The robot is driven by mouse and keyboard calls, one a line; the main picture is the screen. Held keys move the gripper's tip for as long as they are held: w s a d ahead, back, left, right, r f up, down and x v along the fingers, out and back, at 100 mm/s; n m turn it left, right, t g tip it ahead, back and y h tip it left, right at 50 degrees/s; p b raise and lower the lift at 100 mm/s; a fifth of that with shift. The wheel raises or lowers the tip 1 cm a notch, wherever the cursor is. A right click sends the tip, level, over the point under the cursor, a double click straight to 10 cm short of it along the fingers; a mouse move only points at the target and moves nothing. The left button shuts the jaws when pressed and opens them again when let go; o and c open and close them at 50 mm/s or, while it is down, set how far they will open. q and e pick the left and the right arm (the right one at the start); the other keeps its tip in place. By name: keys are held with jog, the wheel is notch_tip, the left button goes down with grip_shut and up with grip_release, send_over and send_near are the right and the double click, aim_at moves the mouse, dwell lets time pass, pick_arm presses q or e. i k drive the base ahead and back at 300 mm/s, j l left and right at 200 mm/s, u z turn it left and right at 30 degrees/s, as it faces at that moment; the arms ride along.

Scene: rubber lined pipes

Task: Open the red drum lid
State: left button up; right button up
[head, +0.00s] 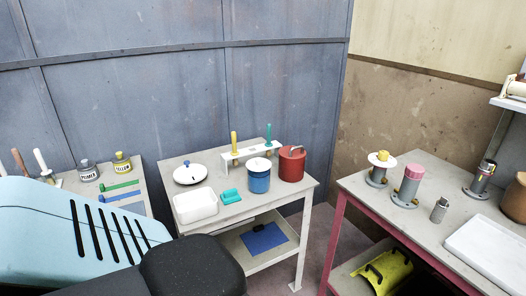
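The red drum (291,166) stands upright at the back right of the middle grey table. A grey, lever-like part (297,150) shows at its top. The picture is too small to tell how the lid sits on the rim. A blue drum with a white top (259,182) stands just left of the red drum, close to it. Neither of my grippers is in view, and nothing of mine touches the red drum.
The middle table (245,208) also holds a white tub (195,206), a teal block (230,196), a round white lid with a knob (190,174) and a rack (252,153). A gap separates it from the right table (412,228), which holds pipe pieces and a white tray (490,252).

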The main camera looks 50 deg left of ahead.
aim_at(288, 152)
jog(key=u, duration=1.4)
jog(key=i+z, duration=0.55)
jog(key=i+j, duration=0.05)
jog(key=i, duration=0.05)
